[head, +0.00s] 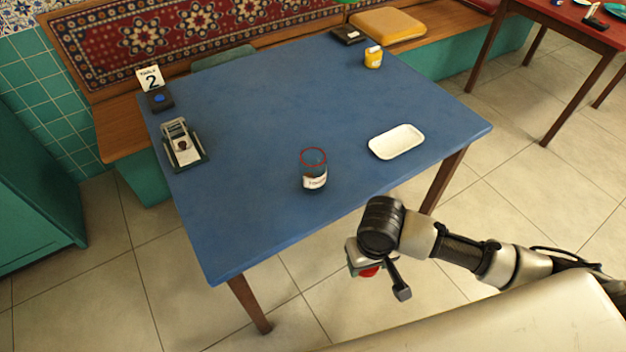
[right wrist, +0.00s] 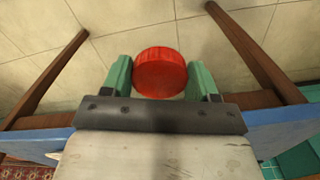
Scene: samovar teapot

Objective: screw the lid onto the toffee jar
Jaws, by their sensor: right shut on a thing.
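The toffee jar (head: 314,170) stands upright on the blue table, near its front edge. It is glass with a red rim line and a white label, and no lid sits on it. My right gripper (right wrist: 160,78) is shut on the red lid (right wrist: 160,70), which sits between its two green fingers in the right wrist view. In the head view the lid (head: 369,271) shows as a bit of red under the gripper, in front of the table edge and to the right of the jar. My left gripper is not in view.
A white tray (head: 396,142) lies right of the jar on the blue table (head: 260,110). A metal-and-black device (head: 182,145) and a table number sign (head: 151,79) stand at the left. A yellow jar (head: 373,57) stands at the back right. The middle is clear.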

